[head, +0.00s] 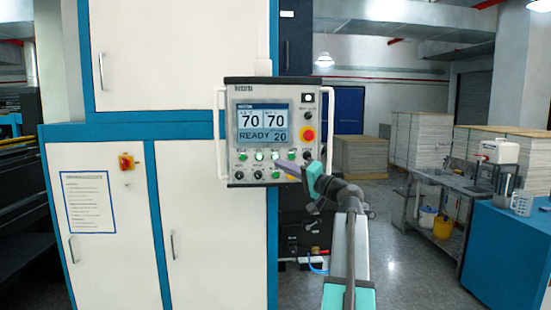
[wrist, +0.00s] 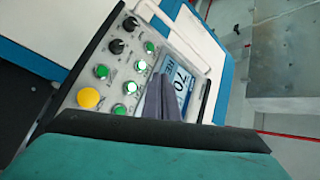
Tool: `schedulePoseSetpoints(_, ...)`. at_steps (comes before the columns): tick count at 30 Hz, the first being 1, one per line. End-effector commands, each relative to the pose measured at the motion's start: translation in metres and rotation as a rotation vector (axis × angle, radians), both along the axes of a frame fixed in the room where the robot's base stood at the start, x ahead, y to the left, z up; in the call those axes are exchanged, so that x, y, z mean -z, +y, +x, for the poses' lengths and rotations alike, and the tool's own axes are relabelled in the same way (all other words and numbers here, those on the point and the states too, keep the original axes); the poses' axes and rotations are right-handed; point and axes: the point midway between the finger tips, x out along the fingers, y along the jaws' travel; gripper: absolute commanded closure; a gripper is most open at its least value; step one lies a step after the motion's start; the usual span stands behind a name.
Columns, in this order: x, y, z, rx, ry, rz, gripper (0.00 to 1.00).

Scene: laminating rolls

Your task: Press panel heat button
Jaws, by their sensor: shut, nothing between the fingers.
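The control panel (head: 229,110) is a pale plate with a screen (head: 262,121) reading 70, 70, READY and 20. Below the screen are rows of small buttons, several glowing green, such as one green button (head: 259,155). In the wrist view the panel looks tilted, with green buttons (wrist: 131,87) left of my fingers. The button labels are too small to read, so I cannot tell which is heat. My gripper (head: 278,165) is shut and empty, its tips in front of the lower button rows. In the wrist view the fingers (wrist: 161,97) overlap the screen and hide part of it.
White handles (head: 219,133) flank the panel. A white cabinet (head: 105,225) stands left. A sink bench (head: 440,178) and stacked boards (head: 361,157) are right; the floor between is clear.

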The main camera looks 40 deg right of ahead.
Motion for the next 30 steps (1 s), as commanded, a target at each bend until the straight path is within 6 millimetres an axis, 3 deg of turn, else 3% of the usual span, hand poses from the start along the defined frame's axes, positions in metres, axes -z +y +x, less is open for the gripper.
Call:
schedulePoseSetpoints(18,0.002,-0.039,0.045,-0.001,0.001,0.0,1.0)
schedulePoseSetpoints(30,0.001,-0.049,0.058,0.0,0.0,0.0,1.0)
